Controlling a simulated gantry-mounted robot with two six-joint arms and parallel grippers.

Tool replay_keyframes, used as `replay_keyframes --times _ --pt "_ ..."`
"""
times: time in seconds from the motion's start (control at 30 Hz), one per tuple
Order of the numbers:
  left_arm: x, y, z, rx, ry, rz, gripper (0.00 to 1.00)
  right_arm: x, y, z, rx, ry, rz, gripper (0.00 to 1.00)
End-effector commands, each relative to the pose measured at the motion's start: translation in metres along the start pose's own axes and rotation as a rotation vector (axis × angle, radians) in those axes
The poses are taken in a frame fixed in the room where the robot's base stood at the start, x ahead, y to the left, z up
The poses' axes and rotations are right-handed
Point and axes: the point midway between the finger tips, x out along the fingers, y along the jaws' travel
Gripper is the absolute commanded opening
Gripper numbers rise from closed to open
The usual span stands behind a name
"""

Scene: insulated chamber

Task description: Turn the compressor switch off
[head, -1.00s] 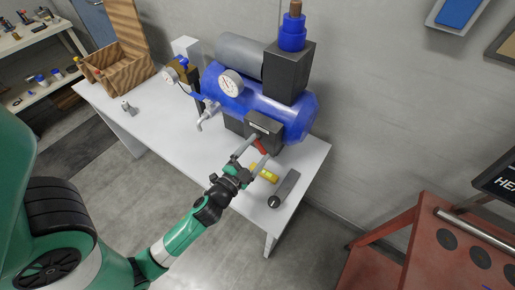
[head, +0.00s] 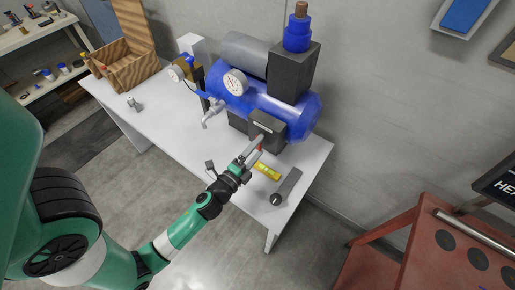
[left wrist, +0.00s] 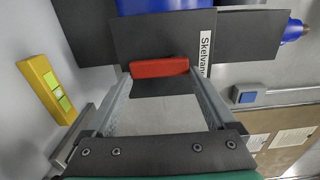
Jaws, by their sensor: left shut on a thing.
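The blue compressor (head: 280,112) stands on the white table, with a dark switch box (head: 267,128) on its front. The red switch (left wrist: 159,67) sticks out from the dark box and fills the space between my finger ends in the left wrist view. In the head view only a bit of the red switch (head: 260,149) shows beside the fingers. My left gripper (head: 257,144) is shut on the red switch, with one finger on each side. My right gripper is in neither view.
A yellow level (head: 267,172) and a dark grey tool (head: 286,187) lie on the table (head: 165,118) near the left gripper. A wooden box (head: 128,68) stands at the table's far left. A red cart (head: 425,245) is at the right.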

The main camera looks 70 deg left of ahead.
Motion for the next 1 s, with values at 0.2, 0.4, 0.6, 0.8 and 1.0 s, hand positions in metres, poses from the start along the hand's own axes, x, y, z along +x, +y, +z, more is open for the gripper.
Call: replay_keyframes --times 0.2,0.4,0.6,0.8,1.0 --pt "0.000 0.000 0.000 0.014 0.001 -0.001 0.34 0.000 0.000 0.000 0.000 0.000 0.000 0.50" --pt "0.000 0.000 0.000 0.014 0.001 -0.001 0.34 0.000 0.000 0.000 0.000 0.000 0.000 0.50" --pt "0.000 0.000 0.000 0.012 0.000 -0.001 1.00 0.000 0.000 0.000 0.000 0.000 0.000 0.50" --pt "-0.004 0.001 0.000 0.011 0.000 0.000 1.00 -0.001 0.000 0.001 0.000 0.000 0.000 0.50" --pt "-0.037 0.006 0.000 0.012 0.002 0.002 1.00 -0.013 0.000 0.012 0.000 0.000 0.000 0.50"
